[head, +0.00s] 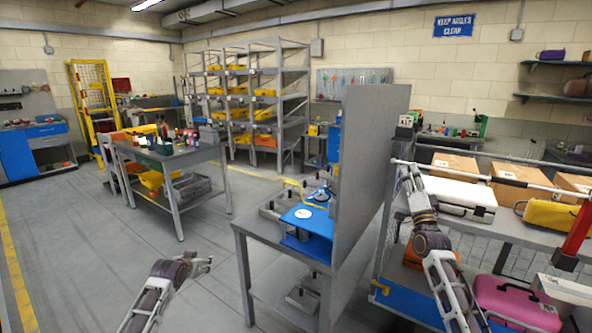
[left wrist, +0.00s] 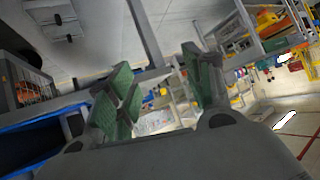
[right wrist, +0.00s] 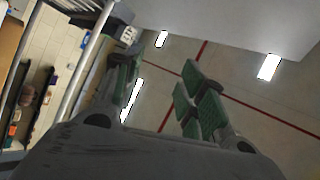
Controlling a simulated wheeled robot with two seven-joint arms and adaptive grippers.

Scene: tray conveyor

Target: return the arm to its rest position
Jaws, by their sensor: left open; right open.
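My left gripper (head: 203,262) is in the lower left of the head view, over open floor and left of the grey table. In the left wrist view its green-padded fingers (left wrist: 160,88) are spread with nothing between them. My right gripper (head: 408,172) is raised at the right of the head view, beside the grey divider panel and in front of the conveyor frame. In the right wrist view its fingers (right wrist: 160,88) are apart and empty, with the ceiling behind them.
The grey table (head: 262,232) holds a blue tray (head: 296,238) with a white disc. The tall divider panel (head: 366,170) stands between the arms. On the right are a white case (head: 455,208), a pink case (head: 515,303) and a yellow bag (head: 553,216). The left floor is clear.

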